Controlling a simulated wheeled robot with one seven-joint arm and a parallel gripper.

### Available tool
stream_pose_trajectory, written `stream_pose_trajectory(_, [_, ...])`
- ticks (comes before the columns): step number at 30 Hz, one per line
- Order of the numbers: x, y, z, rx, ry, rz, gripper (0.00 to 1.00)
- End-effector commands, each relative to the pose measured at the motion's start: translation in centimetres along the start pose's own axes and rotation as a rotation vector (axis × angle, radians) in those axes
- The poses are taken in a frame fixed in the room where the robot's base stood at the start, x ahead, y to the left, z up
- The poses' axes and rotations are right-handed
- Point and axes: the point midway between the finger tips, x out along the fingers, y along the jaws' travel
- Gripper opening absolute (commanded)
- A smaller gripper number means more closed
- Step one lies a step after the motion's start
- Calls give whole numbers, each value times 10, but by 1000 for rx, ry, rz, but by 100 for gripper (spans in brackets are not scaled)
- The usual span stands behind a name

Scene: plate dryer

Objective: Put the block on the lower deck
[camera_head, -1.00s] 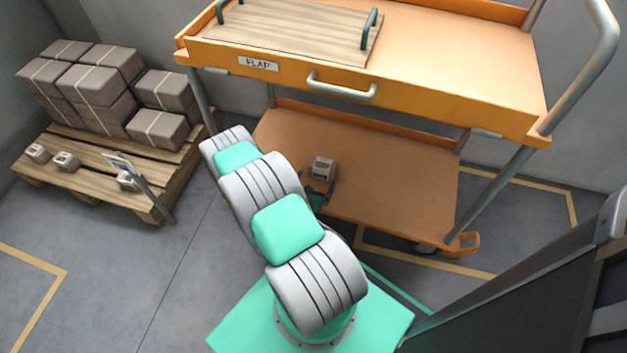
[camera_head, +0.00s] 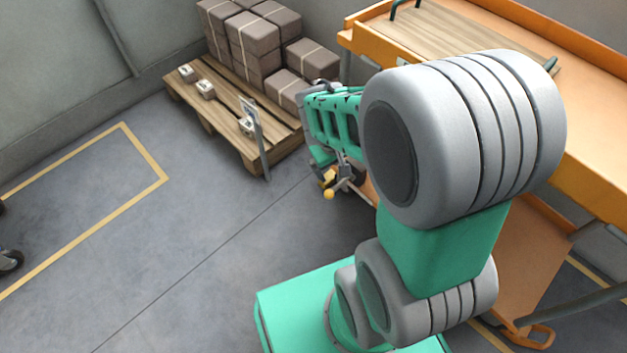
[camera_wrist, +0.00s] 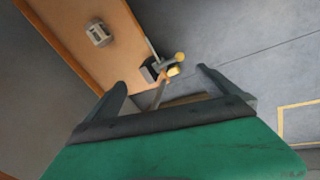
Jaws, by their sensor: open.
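A small pale grey block (camera_wrist: 98,34) with dark marks on its face sits on the orange lower deck (camera_wrist: 60,20) of the trolley in the wrist view. My gripper (camera_wrist: 163,85) is open and empty, its two dark fingers apart, off to the side of the block and not touching it. Between the fingertips a caster with yellow parts shows beyond. In the head view the lower deck (camera_head: 532,255) is partly covered by my arm, and the block is hidden there.
The trolley's upper deck (camera_head: 600,165) overhangs the lower one. A wooden pallet (camera_head: 225,145) with wrapped boxes (camera_head: 255,35), several small blocks (camera_head: 206,88) and a sign post (camera_head: 262,150) stands left of the trolley.

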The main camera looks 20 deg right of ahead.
Motion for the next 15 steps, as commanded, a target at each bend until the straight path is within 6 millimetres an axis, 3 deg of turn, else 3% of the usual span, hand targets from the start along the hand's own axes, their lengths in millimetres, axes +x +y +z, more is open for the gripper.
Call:
stream_pose_trajectory(1, [-32,-20,4,43,31,-70,100])
stream_pose_trajectory(3, [-67,-48,17,84,38,-163,100])
stream_pose_trajectory(6, [-101,-74,38,111,32,-247,100])
stream_pose_trajectory(9, [-115,-84,50,119,23,-281,100])
stream_pose_trajectory(15, [-117,-86,52,121,19,-287,100])
